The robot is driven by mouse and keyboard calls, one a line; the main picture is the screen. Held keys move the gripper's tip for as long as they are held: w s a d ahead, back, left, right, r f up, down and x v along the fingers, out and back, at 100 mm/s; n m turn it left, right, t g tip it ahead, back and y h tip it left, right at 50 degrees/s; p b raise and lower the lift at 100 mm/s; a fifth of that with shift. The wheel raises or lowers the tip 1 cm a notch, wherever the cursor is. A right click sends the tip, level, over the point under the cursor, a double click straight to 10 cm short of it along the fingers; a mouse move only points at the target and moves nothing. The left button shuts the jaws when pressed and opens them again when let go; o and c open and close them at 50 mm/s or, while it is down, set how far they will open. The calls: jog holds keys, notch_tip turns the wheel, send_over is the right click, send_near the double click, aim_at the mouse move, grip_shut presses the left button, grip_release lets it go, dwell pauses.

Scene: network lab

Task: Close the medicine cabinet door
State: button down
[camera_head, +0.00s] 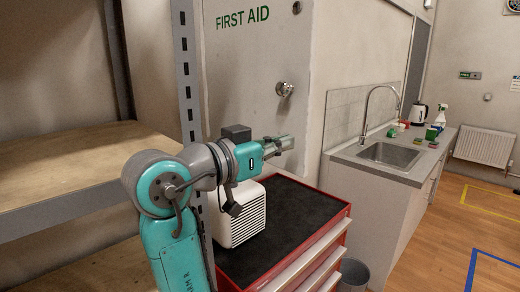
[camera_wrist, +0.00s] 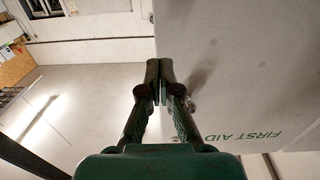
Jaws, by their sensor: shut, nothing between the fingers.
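The medicine cabinet (camera_head: 250,60) is a pale metal box marked FIRST AID on its front, with a round metal knob (camera_head: 284,89). The frames do not clearly show how far its door stands open. My gripper (camera_head: 288,142) is shut and empty, pointing right in front of the lower part of the cabinet, below the knob. In the wrist view, the fingers (camera_wrist: 157,75) are together beside the left edge of the pale FIRST AID panel (camera_wrist: 235,70). The knob is partly hidden behind the right finger there. I cannot tell whether the fingers touch the panel.
A red tool chest (camera_head: 290,215) with a black top stands below my arm, carrying a white vented box (camera_head: 243,215). A shelf rack (camera_head: 70,165) with a metal upright is close on the left. A sink counter (camera_head: 375,175) is to the right, with open wooden floor beyond.

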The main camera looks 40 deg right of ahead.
aim_at(304, 137)
jog(key=shift+d, duration=1.8)
jog(key=shift+d, duration=0.15)
